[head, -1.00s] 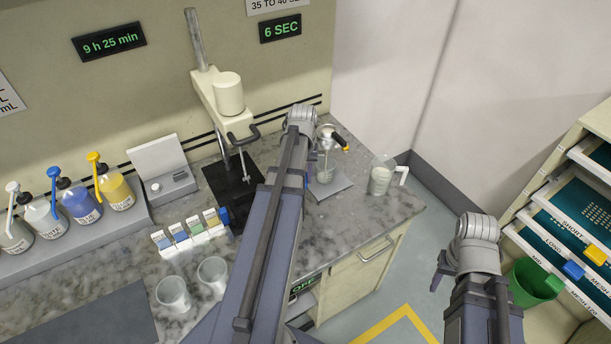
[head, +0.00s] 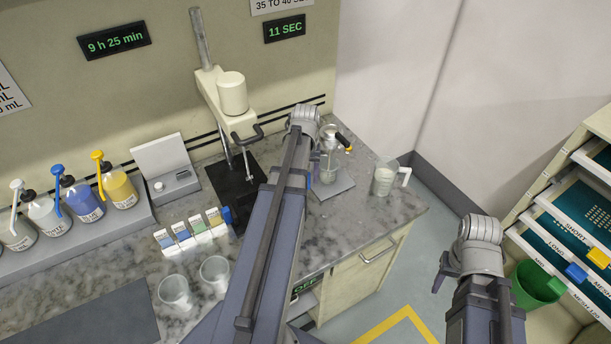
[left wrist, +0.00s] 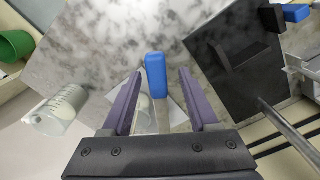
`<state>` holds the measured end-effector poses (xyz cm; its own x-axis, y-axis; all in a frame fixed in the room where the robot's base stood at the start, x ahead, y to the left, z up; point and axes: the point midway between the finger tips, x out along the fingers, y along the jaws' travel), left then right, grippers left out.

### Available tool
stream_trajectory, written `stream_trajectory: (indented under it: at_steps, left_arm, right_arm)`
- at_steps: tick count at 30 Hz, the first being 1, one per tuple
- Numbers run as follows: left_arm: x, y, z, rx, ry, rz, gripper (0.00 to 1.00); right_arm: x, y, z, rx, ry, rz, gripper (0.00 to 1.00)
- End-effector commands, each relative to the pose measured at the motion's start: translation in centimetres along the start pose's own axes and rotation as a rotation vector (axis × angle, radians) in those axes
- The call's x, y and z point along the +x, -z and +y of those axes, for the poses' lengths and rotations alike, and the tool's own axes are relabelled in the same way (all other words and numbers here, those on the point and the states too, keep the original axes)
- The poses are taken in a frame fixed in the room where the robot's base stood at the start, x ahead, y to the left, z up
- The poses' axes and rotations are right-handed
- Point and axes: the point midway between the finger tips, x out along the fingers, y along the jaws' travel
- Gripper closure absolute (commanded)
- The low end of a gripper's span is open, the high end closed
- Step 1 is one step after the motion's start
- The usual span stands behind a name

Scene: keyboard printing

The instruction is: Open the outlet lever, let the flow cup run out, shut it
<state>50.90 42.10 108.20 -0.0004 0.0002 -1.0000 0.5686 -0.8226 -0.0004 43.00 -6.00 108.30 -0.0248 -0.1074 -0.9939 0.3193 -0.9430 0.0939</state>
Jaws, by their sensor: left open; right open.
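The flow cup (head: 328,136) stands at the back right of the counter, partly hidden by my left arm. A black handle with a yellow tip (head: 344,141) sticks out at its right. A clear beaker (head: 328,173) stands below it on a light plate. In the left wrist view, a blue grip (left wrist: 155,75), apparently the outlet lever's, lies between the spread fingers of my left gripper (left wrist: 162,80); no contact is clear. My right gripper (head: 441,271) is open and empty, off the counter's right side.
A clear mug (head: 384,180) stands right of the flow cup; it also shows in the left wrist view (left wrist: 55,112). A mixer stand (head: 231,94) with a black base is left of my arm. A timer (head: 284,29) reads 11 SEC. Drawers and a green bin (head: 535,282) are at right.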

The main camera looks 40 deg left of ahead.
Motion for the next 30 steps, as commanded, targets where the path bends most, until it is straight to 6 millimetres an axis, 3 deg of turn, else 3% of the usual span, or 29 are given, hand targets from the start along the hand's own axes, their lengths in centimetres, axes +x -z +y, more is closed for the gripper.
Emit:
stream_trajectory:
  at_steps: [8, 19, 30]
  left_arm:
    - [-2.2, 0.0, 0.0, 0.0, 0.0, 0.0, 0.4]
    - [-7.0, 0.0, 0.0, 0.0, 0.001, 0.0, 0.4]
    - [-7.7, 0.0, 0.0, 0.0, 0.001, 0.0, 0.4]
  right_arm:
    - [-2.2, -0.1, 0.2, 0.004, 0.001, 0.0, 0.5]
    - [-7.0, -0.4, 0.6, 0.003, 0.001, -0.002, 0.5]
    - [-7.7, -0.5, 0.7, 0.002, 0.001, -0.002, 0.5]
